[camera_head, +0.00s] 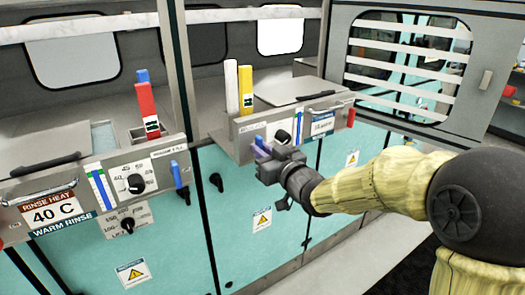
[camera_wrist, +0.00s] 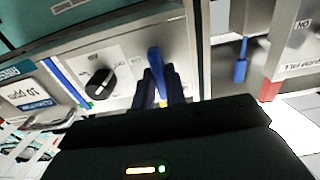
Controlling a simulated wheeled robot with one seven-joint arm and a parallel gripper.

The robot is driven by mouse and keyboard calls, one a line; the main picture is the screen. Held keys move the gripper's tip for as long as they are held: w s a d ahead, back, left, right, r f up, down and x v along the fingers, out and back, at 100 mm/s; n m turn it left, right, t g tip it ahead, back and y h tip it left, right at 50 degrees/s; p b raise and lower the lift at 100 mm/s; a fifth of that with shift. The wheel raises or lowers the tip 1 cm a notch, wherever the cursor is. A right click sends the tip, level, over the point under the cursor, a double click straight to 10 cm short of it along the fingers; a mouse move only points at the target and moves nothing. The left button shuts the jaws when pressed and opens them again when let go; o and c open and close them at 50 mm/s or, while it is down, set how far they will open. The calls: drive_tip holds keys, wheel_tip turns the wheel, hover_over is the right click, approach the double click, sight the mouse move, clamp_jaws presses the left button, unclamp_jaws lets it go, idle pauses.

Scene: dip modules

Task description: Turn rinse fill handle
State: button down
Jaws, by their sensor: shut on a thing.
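My gripper (camera_head: 264,153) is at the left end of the control panel on the right-hand dip module. In the wrist view my gripper (camera_wrist: 160,84) is shut on a blue handle (camera_wrist: 154,60), with one dark finger on each side of it. In the head view only a bit of this blue handle (camera_head: 259,141) shows above the fingers; the rest is hidden. I cannot read a rinse fill label at it. Another blue handle (camera_head: 177,174) hangs at the right end of the left module's panel, apart from my gripper.
A black knob (camera_head: 283,137) sits just right of my gripper; the left panel has another knob (camera_head: 135,184). A red tab (camera_head: 147,108) and a yellow tab (camera_head: 245,88) stand above the panels. A grey louvred door (camera_head: 400,65) stands at the back right.

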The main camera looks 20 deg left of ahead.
drive_tip(key=c, duration=1.6)
unclamp_jaws()
drive_tip(key=shift+f, duration=0.25)
drive_tip(key=shift+o, duration=0.8)
drive_tip(key=shift+r, duration=0.1)
drive_tip(key=v, duration=1.7)
drive_tip(key=shift+s, duration=0.2)
drive_tip(key=shift+d, duration=0.2)
